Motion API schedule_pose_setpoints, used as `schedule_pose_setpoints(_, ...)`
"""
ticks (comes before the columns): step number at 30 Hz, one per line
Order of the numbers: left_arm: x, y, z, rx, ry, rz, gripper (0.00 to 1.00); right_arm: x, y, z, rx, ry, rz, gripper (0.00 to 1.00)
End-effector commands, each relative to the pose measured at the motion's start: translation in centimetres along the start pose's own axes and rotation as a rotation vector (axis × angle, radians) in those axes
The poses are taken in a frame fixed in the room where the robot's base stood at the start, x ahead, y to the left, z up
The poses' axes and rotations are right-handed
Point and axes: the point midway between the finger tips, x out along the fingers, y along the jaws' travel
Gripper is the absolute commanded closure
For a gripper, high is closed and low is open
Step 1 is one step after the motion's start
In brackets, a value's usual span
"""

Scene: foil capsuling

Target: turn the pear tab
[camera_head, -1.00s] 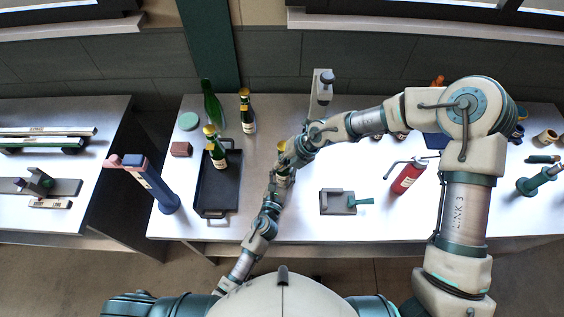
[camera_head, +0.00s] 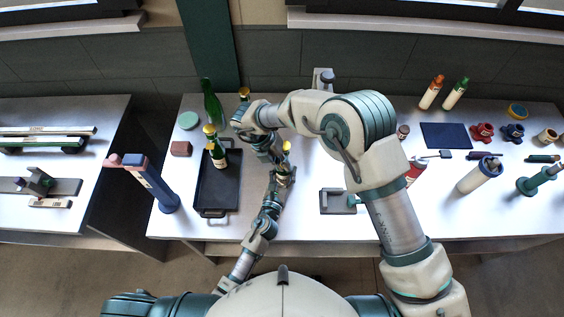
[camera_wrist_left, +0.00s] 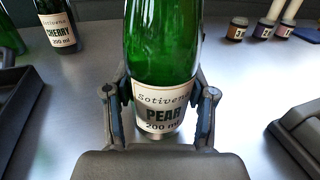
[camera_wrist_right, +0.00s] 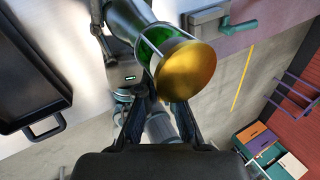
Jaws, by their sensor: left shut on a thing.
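The pear bottle is green with a white PEAR label (camera_wrist_left: 160,112). In the head view the bottle (camera_head: 284,174) stands near the table's middle. My left gripper (camera_wrist_left: 160,105) is shut around its lower body. Its gold top (camera_wrist_right: 187,72) shows large in the right wrist view, with thin pale wires beside the green neck. I cannot make out the tab itself. My right gripper (camera_wrist_right: 158,108) is beside the bottle's top, its fingers apart with nothing visible between them. In the head view the right gripper (camera_head: 274,154) is just left of the gold top, partly hidden by my arm.
A black tray (camera_head: 205,203) left of the bottle holds another gold-topped bottle (camera_head: 217,154). A grey fixture (camera_head: 333,201) stands to the right. A blue post-like tool (camera_head: 160,190) is at the left. Bottles and small parts are at the far right.

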Motion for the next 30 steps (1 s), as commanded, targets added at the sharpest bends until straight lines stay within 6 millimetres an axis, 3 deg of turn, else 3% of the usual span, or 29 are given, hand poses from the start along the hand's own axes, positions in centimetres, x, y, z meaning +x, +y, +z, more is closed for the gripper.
schedule_pose_setpoints(15, 0.04, 0.18, 0.09, 0.001, -0.002, 0.004, 1.0, 0.24, 0.34, -0.3, -0.011, 0.007, -0.369, 1.0)
schedule_pose_setpoints(30, 0.05, 0.16, 0.09, 0.003, -0.002, 0.004, 1.0, 0.07, 0.16, -0.26, -0.004, 0.005, -0.464, 1.0)
